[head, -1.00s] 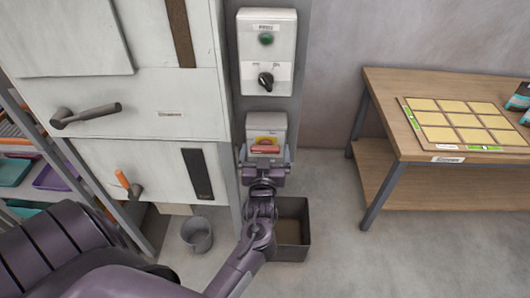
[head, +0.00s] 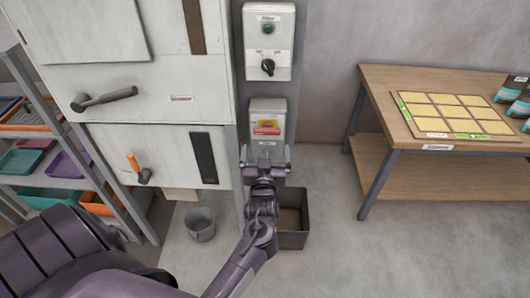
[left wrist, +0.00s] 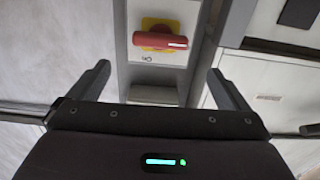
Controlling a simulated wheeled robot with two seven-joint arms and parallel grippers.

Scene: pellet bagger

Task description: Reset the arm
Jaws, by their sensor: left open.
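My left gripper (head: 265,155) is open and empty in the head view, just below and in front of a grey switch box. The box carries a red handle (head: 266,128) on a yellow plate (head: 266,124). In the left wrist view the red handle (left wrist: 160,41) lies crosswise beyond my spread fingers (left wrist: 158,70), with a visible gap and no contact. My right gripper is not in view.
Above is a control box (head: 268,42) with a green button and black knob. A dark bin (head: 291,238) and a bucket (head: 200,224) stand on the floor. A wooden table (head: 385,90) holds a marked board at right. Shelves with trays stand at left.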

